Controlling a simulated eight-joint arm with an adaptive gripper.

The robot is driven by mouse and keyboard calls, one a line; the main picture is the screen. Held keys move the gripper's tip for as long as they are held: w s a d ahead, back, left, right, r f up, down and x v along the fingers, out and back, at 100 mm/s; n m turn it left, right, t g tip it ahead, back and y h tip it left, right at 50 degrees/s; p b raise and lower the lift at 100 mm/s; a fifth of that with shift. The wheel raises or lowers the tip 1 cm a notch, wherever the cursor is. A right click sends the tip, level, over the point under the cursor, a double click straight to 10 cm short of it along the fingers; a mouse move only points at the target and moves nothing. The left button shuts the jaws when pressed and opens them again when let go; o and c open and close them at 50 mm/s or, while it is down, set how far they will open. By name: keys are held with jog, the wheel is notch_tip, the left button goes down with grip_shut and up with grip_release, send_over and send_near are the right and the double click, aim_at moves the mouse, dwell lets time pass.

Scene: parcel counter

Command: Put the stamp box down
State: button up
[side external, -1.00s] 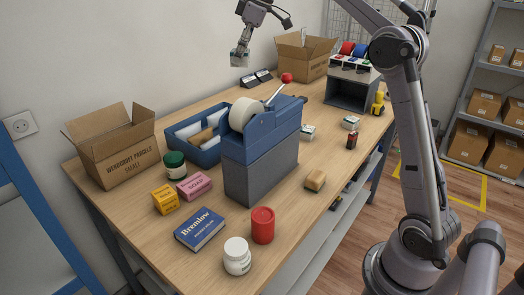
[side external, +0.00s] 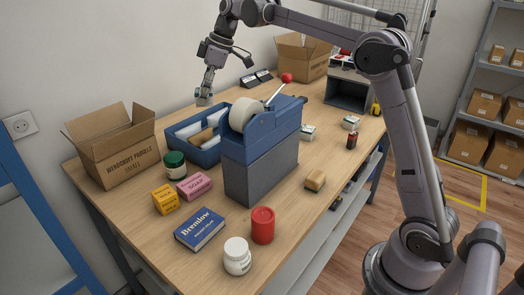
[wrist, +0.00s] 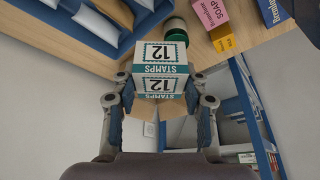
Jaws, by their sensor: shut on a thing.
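The stamp box (wrist: 160,53) is white and teal, with "STAMPS 12" printed on it. In the wrist view my gripper (wrist: 160,98) is shut on it, one finger on each side, and the lettering faces the camera. In the side view my gripper (side external: 204,92) points down at the back of the counter (side external: 285,235), behind the blue tray (side external: 206,157). The box shows there only as a small pale shape (side external: 203,100) between the fingertips. It appears to be held above the counter, though its exact height is hard to tell.
The tape dispenser (side external: 262,140) stands right of the tray. An open carton (side external: 120,160) and a green-lidded jar (side external: 175,166) are to the left. Soap (side external: 195,186), a yellow box (side external: 165,199), a book (side external: 200,229) and a red can (side external: 263,225) stand in front. The front right counter is partly clear.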

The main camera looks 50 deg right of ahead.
notch_tip(320, 180, down, 3)
send_over(168, 157)
jog(key=s+d, duration=0.1)
notch_tip(168, 157, down, 7)
jog(key=shift+d, duration=0.15)
jog(key=shift+f, duration=2.05)
jog(key=shift+f, duration=0.1)
jog(key=o, duration=1.2)
jog(key=shift+c, duration=0.2)
jog(key=v, duration=1.2)
